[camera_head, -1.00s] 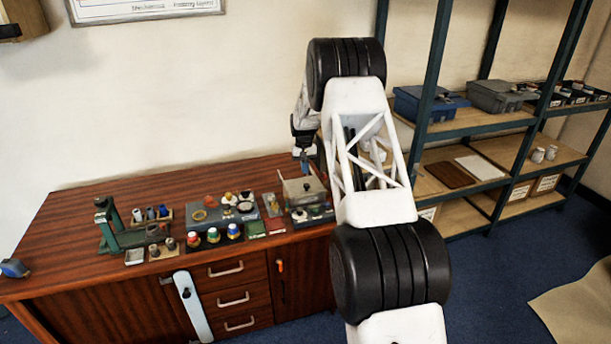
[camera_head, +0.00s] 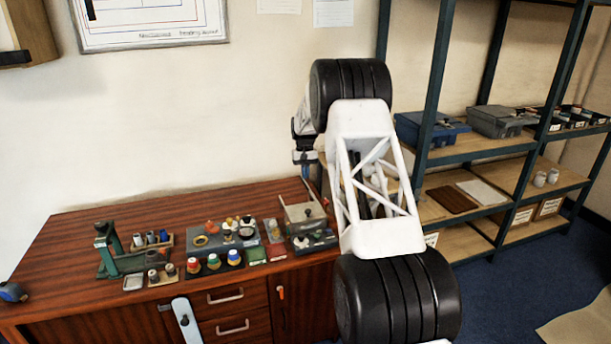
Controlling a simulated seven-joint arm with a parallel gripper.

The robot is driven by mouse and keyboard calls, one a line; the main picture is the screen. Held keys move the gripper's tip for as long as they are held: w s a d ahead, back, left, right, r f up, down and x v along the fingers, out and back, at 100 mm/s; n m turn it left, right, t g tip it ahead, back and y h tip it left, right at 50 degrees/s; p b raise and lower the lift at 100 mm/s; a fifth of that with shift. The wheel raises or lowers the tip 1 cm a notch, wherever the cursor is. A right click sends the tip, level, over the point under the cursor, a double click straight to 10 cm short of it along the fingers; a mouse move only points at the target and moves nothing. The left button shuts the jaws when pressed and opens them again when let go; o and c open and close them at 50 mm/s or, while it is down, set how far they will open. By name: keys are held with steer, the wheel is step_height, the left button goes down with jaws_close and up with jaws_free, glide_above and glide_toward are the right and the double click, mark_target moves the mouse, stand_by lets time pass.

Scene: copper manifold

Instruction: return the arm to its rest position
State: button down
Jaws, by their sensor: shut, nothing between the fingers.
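My arm rises through the right-centre of the view, white with black ribbed joints. My gripper (camera_head: 306,172) is small and partly behind the arm, at the left of its upper joint. It points down and is shut, with nothing seen in it. It hangs above the right end of the wooden bench (camera_head: 110,224), over a grey open-topped box (camera_head: 303,214), with a gap between them. The far side of the gripper is hidden.
The bench holds a green press (camera_head: 108,250), a grey tray (camera_head: 203,253) of small parts and several coloured-topped jars (camera_head: 214,262). A dark green shelf rack (camera_head: 431,90) with a blue case (camera_head: 428,130) stands right. Blue floor (camera_head: 510,290) is open there.

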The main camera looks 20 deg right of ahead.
steer(key=s+a+r+t, duration=0.1)
steer(key=s+a+r, duration=0.3)
steer(key=s+r, duration=0.55)
steer(key=s+a+r+t, duration=0.1)
steer(key=s+a+r, duration=0.2)
steer(key=s+r, duration=0.65)
steer(key=s+a+r+t, duration=0.1)
steer(key=s+a+r, duration=0.35)
steer(key=s, duration=0.85)
steer(key=s+a+r+n+t, duration=0.1)
steer(key=s+a, duration=0.1)
steer(key=s, duration=0.8)
steer(key=s+a+r, duration=0.1)
steer(key=s+r, duration=0.1)
steer(key=s, duration=0.9)
steer(key=s+a+f, duration=0.1)
steer(key=s+f, duration=0.2)
steer(key=s, duration=0.6)
steer(key=s+a+f+t, duration=0.1)
steer(key=s+f, duration=0.2)
steer(key=s, duration=0.6)
steer(key=shift+s+f+n+h, duration=0.2)
steer(key=shift+s+n+h, duration=0.05)
steer(key=shift+n+h, duration=0.05)
